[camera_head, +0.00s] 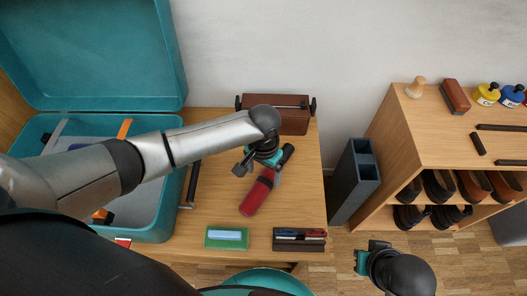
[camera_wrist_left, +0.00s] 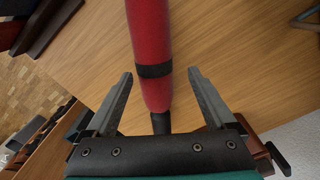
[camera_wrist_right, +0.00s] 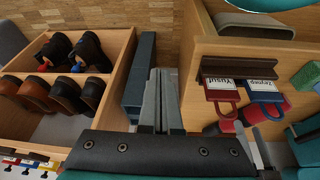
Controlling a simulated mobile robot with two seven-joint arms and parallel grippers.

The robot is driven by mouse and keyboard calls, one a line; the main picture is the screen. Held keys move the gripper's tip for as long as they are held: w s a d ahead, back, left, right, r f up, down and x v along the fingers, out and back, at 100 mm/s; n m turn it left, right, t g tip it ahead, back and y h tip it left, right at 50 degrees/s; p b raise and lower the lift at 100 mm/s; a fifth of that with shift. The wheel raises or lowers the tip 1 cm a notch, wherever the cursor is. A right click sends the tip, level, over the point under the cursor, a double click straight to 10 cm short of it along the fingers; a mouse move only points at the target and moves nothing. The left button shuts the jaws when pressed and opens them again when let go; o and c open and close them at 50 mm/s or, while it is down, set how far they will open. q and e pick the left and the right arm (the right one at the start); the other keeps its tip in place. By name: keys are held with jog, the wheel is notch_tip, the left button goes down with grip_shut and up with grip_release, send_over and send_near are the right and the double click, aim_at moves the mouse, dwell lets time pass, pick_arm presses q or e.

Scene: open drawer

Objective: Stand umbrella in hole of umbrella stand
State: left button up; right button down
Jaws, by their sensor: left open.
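The folded red umbrella (camera_head: 257,195) lies on the wooden table, its dark handle pointing away to the upper right. In the left wrist view the umbrella (camera_wrist_left: 152,40) has a black band and runs between the fingers. My left gripper (camera_head: 260,172) is open above it, one finger on each side; contact cannot be told. The dark blue-grey umbrella stand (camera_head: 347,190) stands upright on the floor between table and shelf, with two square openings on top. It also shows in the right wrist view (camera_wrist_right: 141,72). My right gripper (camera_wrist_right: 161,75) is shut and empty.
An open teal case (camera_head: 150,225) fills the table's left side. A brown case (camera_head: 290,118) stands at the back, with a green box (camera_head: 226,237) and dark tray (camera_head: 300,246) in front. A shoe shelf (camera_head: 405,145) stands right of the umbrella stand.

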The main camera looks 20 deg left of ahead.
aim_at(263, 177)
pick_arm(q)
notch_tip(263, 177, up, 10)
jog(key=p, duration=0.4)
jog(key=shift+f+p, duration=0.25)
jog(key=shift+p, duration=0.15)
pick_arm(e)
jog(key=s+d+f+g, duration=0.1)
jog(key=s+f, duration=0.3)
jog(key=f, duration=0.6)
jog(key=shift+g, duration=0.3)
jog(key=shift+s+d, duration=0.15)
